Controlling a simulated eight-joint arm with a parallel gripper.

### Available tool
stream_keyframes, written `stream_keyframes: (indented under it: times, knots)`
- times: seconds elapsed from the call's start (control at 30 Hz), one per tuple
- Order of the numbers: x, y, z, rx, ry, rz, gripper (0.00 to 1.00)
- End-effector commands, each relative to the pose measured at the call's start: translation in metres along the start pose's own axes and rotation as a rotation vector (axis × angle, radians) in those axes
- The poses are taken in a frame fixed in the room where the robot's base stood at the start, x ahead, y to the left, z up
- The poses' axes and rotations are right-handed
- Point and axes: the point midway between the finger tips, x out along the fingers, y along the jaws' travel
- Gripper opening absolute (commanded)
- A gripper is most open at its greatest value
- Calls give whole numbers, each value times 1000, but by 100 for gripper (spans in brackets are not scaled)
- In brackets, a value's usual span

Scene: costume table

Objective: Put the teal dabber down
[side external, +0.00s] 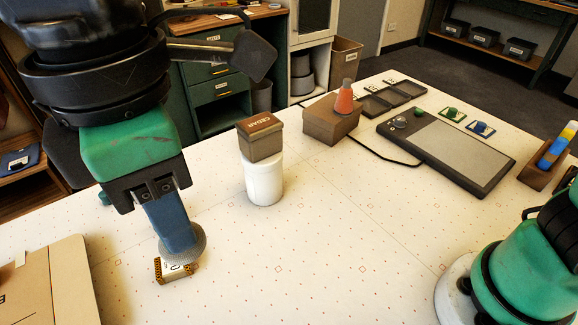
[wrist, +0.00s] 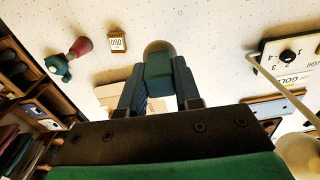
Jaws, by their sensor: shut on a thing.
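My gripper (side external: 178,232) points down over the left part of the white table and is shut on the teal dabber. In the wrist view the dabber's teal block (wrist: 158,76) sits between the two blue fingers, with a rounded grey-brown pad beyond it. In the side view mostly the grey pad (side external: 192,247) shows below the fingers, close above or on the table; I cannot tell if it touches. A small gold-edged label marker (side external: 176,270) stands just in front of the pad. It also shows in the wrist view (wrist: 117,42), apart from the dabber.
A white jar (side external: 264,182) with a brown cedar box (side external: 260,138) on top stands right of my gripper. A cardboard box (side external: 48,285) lies at front left. The wrist view shows a red-and-teal object (wrist: 80,47). The table's middle is clear.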

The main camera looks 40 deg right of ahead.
Motion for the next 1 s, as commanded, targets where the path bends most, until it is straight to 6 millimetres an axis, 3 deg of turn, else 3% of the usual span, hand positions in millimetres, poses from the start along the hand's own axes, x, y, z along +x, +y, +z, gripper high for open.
stream_keyframes:
  times: [0.17, 0.7, 1.0]
  knots:
    - [10, -14, -14, -49, 0, 0, 0]
    - [139, -13, -13, -49, 0, 0, 0]
    - [173, -13, -13, -48, 0, 0, 0]
